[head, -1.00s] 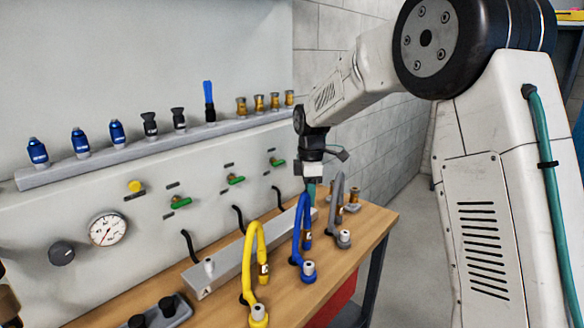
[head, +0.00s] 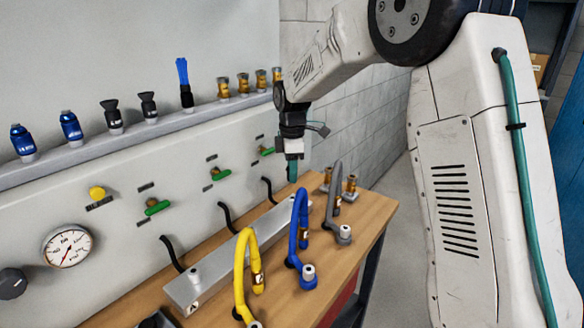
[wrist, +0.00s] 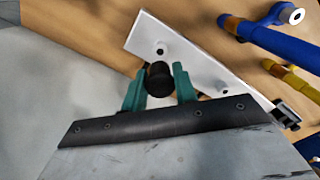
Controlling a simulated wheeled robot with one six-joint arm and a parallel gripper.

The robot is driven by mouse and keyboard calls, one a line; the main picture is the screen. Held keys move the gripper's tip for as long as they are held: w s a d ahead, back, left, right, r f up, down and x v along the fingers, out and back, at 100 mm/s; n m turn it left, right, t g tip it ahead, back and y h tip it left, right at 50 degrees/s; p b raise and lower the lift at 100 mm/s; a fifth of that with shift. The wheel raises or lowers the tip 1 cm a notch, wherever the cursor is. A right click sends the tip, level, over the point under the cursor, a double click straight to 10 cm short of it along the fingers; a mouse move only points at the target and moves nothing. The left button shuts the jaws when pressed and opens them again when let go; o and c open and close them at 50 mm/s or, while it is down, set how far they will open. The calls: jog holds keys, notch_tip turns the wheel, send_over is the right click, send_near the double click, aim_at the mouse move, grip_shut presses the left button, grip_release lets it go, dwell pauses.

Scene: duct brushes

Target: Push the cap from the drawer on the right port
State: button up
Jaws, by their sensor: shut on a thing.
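My gripper (head: 292,176) is above the workbench, over the right end of the silver port bar (head: 236,258), left of the blue hose's top. In the wrist view its teal fingers (wrist: 159,84) are shut on a small round black cap (wrist: 158,79). The cap is hidden in the head view. The bar's right port (wrist: 160,48) shows in the wrist view as a short pale stub just beyond the cap. A gap shows between them in the picture; I cannot tell the height. The bar's left port (head: 194,273) stands at the near end.
Yellow (head: 243,270), blue (head: 298,225) and grey (head: 336,185) hoses arch along the bar's right side. Green valves (head: 157,207) and thin black hoses are on the panel behind. A shelf of fittings (head: 110,145) runs above. Brass fittings (head: 350,186) stand near the bench's far end.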

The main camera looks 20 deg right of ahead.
aim_at(293, 198)
jog(key=shift+f, duration=2.45)
jog(key=shift+f, duration=0.55)
jog(key=o, duration=1.1)
jog(key=shift+c, duration=0.2)
jog(key=shift+r, duration=0.15)
notch_tip(293, 198, up, 8)
jog(key=shift+f, duration=0.25)
